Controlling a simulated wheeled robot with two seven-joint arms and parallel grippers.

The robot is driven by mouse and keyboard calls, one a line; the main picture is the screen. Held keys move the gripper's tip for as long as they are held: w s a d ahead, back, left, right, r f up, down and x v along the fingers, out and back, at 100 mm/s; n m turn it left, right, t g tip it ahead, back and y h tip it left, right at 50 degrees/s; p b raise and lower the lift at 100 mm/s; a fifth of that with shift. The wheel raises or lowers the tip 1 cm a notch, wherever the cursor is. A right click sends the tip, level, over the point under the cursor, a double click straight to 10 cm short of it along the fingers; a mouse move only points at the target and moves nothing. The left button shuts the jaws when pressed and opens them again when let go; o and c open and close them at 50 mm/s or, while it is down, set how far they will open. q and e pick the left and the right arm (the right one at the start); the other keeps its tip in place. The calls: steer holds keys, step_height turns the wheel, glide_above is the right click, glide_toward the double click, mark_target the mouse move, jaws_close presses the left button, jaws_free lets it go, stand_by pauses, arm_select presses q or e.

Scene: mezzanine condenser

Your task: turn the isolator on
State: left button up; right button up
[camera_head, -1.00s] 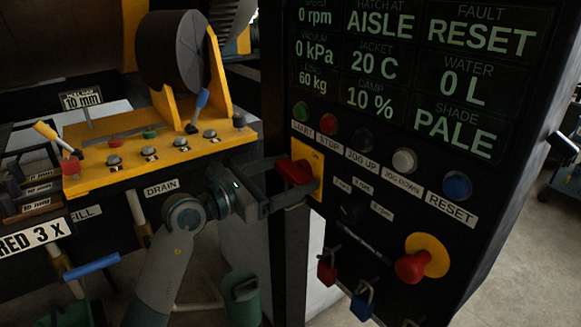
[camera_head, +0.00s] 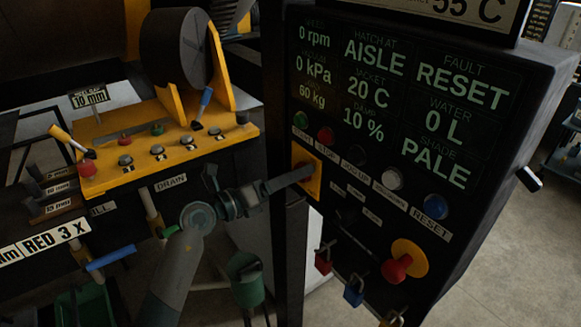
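My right gripper is out of view.
The cabinet display (camera_head: 395,95) reads 0 rpm and FAULT RESET. Below it are a blue reset button (camera_head: 435,206), a red mushroom knob (camera_head: 397,268) and hanging padlocks (camera_head: 354,291). A yellow lever console (camera_head: 170,150) stands to the left of the cabinet.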

arm_select(q)
steer(key=shift+n, duration=0.4)
steer(key=o, duration=1)
steer(key=shift+o, duration=0.2)
steer(key=shift+a, duration=0.1)
steer(key=shift+s+a+f, duration=0.1)
steer(key=shift+s+a, duration=0.15)
steer(key=shift+a, duration=0.1)
steer(key=b+v, duration=0.7)
steer(key=v, duration=0.9)
steer(key=shift+a, duration=0.2)
